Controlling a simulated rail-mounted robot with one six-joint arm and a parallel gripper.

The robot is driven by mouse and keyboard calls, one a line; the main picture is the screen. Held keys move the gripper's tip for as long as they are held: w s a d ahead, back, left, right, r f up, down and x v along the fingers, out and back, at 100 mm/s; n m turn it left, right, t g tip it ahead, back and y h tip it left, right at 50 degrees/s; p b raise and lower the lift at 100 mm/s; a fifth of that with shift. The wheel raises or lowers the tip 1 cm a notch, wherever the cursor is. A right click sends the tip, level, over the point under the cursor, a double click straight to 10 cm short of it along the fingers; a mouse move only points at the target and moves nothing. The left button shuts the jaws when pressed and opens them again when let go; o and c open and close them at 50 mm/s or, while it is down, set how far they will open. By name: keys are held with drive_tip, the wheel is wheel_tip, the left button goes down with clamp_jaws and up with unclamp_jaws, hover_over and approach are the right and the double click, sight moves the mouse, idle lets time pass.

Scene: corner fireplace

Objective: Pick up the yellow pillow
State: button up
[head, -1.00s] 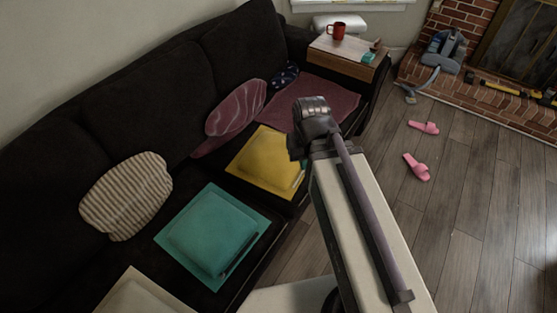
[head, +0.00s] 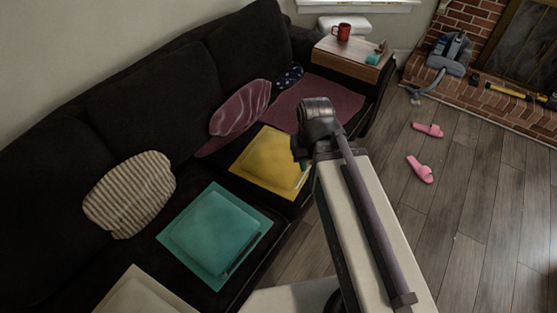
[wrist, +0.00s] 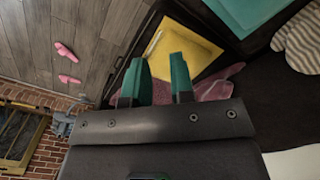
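The yellow pillow (head: 268,160) lies flat on the black sofa seat, between the teal pillow and the maroon blanket. It also shows in the wrist view (wrist: 188,50), beyond the fingertips. My gripper (wrist: 157,65) has two teal fingers spread apart with nothing between them. In the head view my arm hides most of the gripper, which is close to the pillow's right edge. The wrist view shows the pillow past the fingers; I cannot tell the exact gap.
The teal pillow (head: 215,232), striped pillow (head: 130,193) and maroon pillow (head: 240,106) are on the sofa (head: 150,90). A wooden side table (head: 350,55) holds a red mug (head: 343,31). Pink slippers (head: 420,169) lie on the open wood floor (head: 450,220) at right.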

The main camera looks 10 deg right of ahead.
drive_tip(key=w+d+f+m+b, duration=0.1)
drive_tip(key=w+d+f+b, duration=0.1)
drive_tip(key=w+f+b, duration=0.45)
drive_tip(key=w+d+f+b, duration=0.2)
drive_tip(key=w+f+b, duration=0.1)
drive_tip(key=f+b, duration=0.6)
drive_tip(key=w+d+f+m+b, duration=0.1)
drive_tip(key=w+d+f+b, duration=0.1)
drive_tip(key=w+f+b, duration=0.45)
drive_tip(key=w+d+f+m+b, duration=0.2)
drive_tip(key=w+f+b, duration=0.1)
drive_tip(key=w, duration=0.2)
drive_tip(key=w+d+f+m+b, duration=0.2)
drive_tip(key=w+f+b, duration=0.1)
drive_tip(key=w, duration=0.2)
drive_tip(key=w+d+f+m+b, duration=0.1)
drive_tip(key=w+d+f+b, duration=0.2)
drive_tip(key=w, duration=0.2)
drive_tip(key=shift+w+f+m, duration=0.2)
drive_tip(key=shift+w+m, duration=0.15)
drive_tip(key=shift+m, duration=0.05)
drive_tip(key=shift+s, duration=0.1)
wheel_tip(320, 180, down, 11)
drive_tip(key=b, duration=1.1)
drive_tip(key=shift+a+f+b, duration=0.1)
drive_tip(key=shift+b, duration=0.2)
drive_tip(key=shift+r, duration=0.2)
clamp_jaws()
